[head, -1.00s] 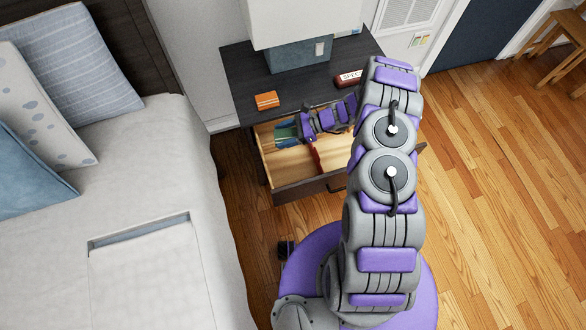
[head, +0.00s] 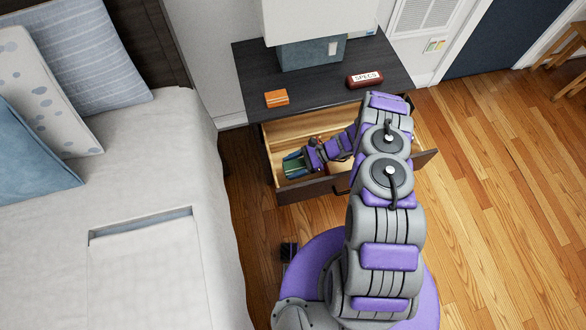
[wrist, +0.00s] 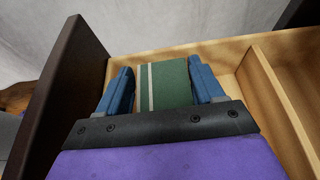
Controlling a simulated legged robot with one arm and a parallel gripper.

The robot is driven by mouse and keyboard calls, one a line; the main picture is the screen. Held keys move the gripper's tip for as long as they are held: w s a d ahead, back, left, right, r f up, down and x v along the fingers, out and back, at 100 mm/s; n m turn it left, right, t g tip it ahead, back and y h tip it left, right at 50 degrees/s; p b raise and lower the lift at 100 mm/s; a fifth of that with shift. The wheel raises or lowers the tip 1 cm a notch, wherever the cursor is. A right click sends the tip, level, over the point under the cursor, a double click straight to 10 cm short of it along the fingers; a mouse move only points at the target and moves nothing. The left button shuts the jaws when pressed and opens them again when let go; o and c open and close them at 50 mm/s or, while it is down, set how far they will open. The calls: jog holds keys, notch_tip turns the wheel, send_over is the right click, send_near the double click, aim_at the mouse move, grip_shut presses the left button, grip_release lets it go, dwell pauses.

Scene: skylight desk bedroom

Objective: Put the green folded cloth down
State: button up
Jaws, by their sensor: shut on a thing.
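The green folded cloth (wrist: 174,85), with a pale stripe, sits between the blue fingers of my gripper (wrist: 162,86) in the wrist view. My gripper is shut on it. In the head view my gripper (head: 296,165) is inside the left part of the open drawer (head: 318,187), near its front left corner. The cloth shows there only as a small green patch. Whether the cloth touches the drawer floor I cannot tell.
A wooden divider (wrist: 280,95) stands right of the gripper in the drawer. The dark drawer front (wrist: 65,85) is close on the left in the wrist view. An orange box (head: 276,98), a red SPECS case (head: 364,80) and a lamp base (head: 310,52) stand on the nightstand. The bed (head: 150,270) is left.

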aim_at(293, 170)
jog(key=shift+f, duration=1)
jog(key=shift+f+b, duration=0.4)
jog(key=shift+b, duration=0.05)
jog(key=shift+f, duration=0.25)
jog(key=o, duration=1)
jog(key=shift+r, duration=0.15)
